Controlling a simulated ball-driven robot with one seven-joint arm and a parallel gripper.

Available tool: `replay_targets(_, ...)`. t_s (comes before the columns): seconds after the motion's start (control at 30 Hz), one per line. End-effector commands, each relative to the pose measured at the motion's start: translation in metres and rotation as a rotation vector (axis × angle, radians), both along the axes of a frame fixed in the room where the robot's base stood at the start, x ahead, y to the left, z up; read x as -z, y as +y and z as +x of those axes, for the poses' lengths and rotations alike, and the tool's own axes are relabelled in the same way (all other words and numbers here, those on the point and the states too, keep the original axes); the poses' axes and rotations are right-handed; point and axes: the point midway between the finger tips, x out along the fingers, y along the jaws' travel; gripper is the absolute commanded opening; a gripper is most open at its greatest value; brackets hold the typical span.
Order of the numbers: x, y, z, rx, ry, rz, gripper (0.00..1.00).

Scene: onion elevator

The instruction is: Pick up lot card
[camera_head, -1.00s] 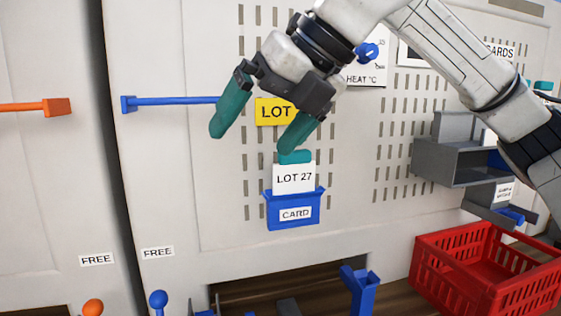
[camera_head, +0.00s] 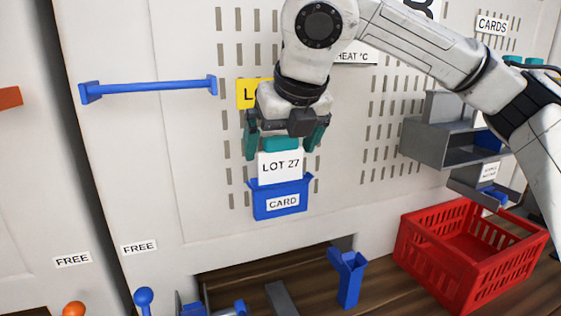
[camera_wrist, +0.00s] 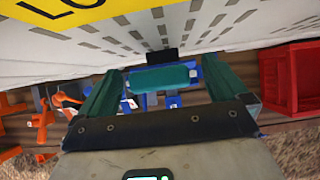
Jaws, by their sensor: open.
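The lot card (camera_head: 281,167) is a white card marked LOT 27 with a teal top tab (camera_head: 281,143). It stands upright in a blue holder (camera_head: 263,208) labelled CARD on the pale slotted panel. My gripper (camera_head: 285,148) is open, pointing down, with one teal finger on each side of the tab. In the wrist view the teal tab (camera_wrist: 160,78) shows between the two fingers. I cannot tell whether either finger touches it. The white card face is hidden in the wrist view.
A yellow LOT sign (camera_head: 246,94) is partly behind my gripper. A blue bar (camera_head: 150,88) is at left. Grey shelves (camera_head: 430,143) and a red crate (camera_head: 470,250) are at right. A blue post (camera_head: 348,280) stands below.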

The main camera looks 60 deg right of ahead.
Motion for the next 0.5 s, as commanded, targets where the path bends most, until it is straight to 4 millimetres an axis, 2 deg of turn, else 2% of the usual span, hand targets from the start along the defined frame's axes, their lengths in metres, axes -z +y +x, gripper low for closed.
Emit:
replay_targets(0.23, 0.022, -0.007, 0.012, -0.002, 0.001, 0.002, 1.00)
replay_targets(0.5, 0.025, -0.008, 0.012, -0.001, 0.000, 0.000, 0.98)
